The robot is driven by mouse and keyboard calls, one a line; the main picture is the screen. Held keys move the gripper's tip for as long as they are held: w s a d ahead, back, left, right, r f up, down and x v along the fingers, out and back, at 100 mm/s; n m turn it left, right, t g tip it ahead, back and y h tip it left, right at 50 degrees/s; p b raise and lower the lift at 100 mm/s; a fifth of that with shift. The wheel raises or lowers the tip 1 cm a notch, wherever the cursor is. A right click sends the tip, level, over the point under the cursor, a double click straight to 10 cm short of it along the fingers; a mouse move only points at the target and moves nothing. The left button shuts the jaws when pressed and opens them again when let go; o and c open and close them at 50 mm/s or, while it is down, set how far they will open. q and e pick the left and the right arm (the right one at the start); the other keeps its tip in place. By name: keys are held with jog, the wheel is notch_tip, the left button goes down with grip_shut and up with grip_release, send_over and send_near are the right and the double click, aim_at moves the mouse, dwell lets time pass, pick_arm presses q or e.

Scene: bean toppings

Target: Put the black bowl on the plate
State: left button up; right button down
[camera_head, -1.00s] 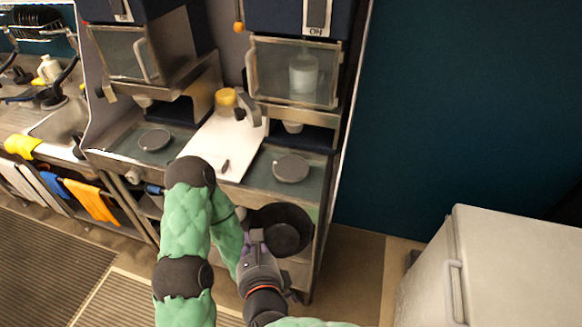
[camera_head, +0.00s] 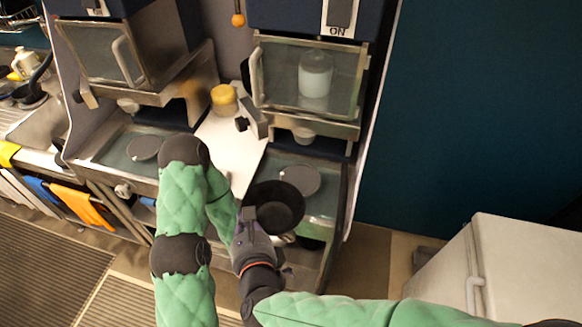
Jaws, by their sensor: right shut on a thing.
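The black bowl (camera_head: 276,207) is held up in front of the right-hand machine, with its opening facing me. My right gripper (camera_head: 251,222) is shut on its near left edge. A round grey plate (camera_head: 301,180) lies on the tray under the right-hand machine, just behind the bowl in the picture. The bowl covers a part of its lower left edge. A second, similar grey plate (camera_head: 145,147) lies under the left-hand machine. My left arm rises at the centre left and bends down behind the right gripper; its gripper is hidden.
A white board (camera_head: 228,143) lies between the two trays, with a yellow-topped container (camera_head: 224,99) at its back. A white cabinet (camera_head: 525,265) stands at the lower right.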

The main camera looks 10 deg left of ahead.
jog(key=w+d+b, duration=0.2)
jog(key=w+d, duration=0.1)
jog(key=w, duration=1.6)
notch_tip(320, 180, down, 7)
jog(key=b, duration=0.1)
jog(key=shift+a+b, duration=0.15)
jog(key=shift+b, duration=0.2)
jog(key=c, duration=1.8)
grip_release()
jog(key=o, duration=0.4)
